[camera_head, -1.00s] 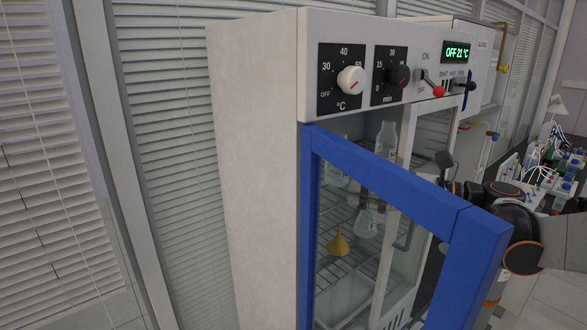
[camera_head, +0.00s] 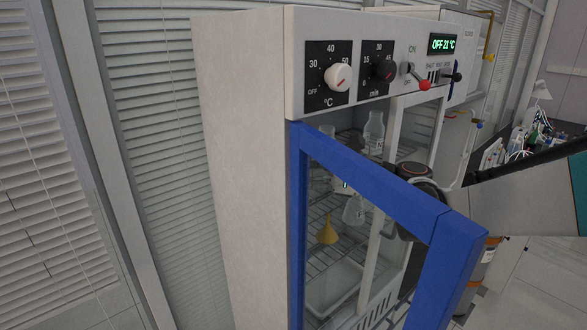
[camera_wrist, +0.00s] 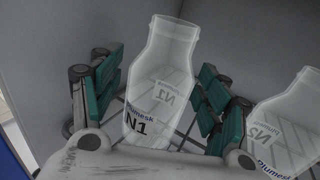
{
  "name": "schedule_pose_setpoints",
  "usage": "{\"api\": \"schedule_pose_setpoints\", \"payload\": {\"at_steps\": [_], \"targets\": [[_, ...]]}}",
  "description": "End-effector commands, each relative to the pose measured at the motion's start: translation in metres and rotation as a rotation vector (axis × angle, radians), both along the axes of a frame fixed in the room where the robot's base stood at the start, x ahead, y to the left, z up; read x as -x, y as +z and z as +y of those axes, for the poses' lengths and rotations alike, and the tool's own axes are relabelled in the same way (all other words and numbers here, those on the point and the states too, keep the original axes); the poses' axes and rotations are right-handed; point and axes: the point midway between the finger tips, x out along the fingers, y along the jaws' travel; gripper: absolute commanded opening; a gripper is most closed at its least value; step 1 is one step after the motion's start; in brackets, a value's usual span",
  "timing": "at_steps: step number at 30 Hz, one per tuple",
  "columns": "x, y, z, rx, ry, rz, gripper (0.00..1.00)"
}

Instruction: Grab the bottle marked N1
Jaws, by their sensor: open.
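The bottle marked N1 (camera_wrist: 150,95) is clear, with its "N1" label facing the wrist camera. It stands on a wire shelf inside the cabinet. My gripper (camera_wrist: 158,92) is open, with green-padded fingers on the left and right of this bottle; a gap shows on the left, and I cannot tell whether the right pad touches. A similar clear bottle (camera_wrist: 285,130) stands just right of the right finger; its partly visible label seems to read N2. In the head view a clear bottle (camera_head: 374,133) shows on the upper shelf, its mark unreadable. My fingers are hidden there behind the door.
The cabinet's blue-framed glass door (camera_head: 375,185) stands open between the head camera and my arm. A yellow funnel (camera_head: 328,232) and a conical flask (camera_head: 353,210) are on a lower rack. The control panel (camera_head: 390,68) is above the opening.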

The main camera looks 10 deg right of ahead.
Motion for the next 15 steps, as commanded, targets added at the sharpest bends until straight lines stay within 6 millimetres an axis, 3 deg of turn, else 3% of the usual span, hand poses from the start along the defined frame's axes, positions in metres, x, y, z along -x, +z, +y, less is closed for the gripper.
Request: {"api": "schedule_pose_setpoints", "payload": {"at_steps": [6,13,15], "targets": [[-0.0008,-0.0004,0.0006,0.000,-0.001,0.000,0.69],[-0.0006,-0.0003,0.0006,0.000,-0.001,0.000,0.20],[-0.0006,-0.0003,0.0005,0.000,-0.001,0.000,0.18]]}}
